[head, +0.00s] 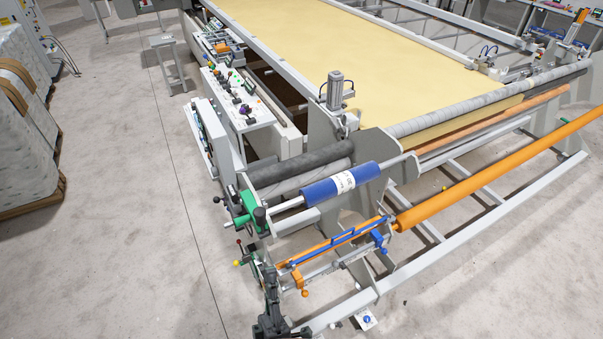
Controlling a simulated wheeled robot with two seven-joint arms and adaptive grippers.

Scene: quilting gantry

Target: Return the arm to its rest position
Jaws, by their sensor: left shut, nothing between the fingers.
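My left gripper (269,275) is dark and shows at the bottom of the head view, left of centre. It points up the picture, and its fingers are closed with nothing held. In the picture it overlaps the lower left end of the machine's front frame, near the green bracket (254,213) and an orange clamp (301,281). I cannot tell whether it touches the frame. My right gripper is not in view.
The quilting machine (340,45) carries yellow fabric. A blue roller (340,184), a blue handle bar (350,233) and an orange roll (500,170) are at its front. A control panel (237,100) stands left. Wrapped pallets (25,130) are at far left; floor (120,230) between is clear.

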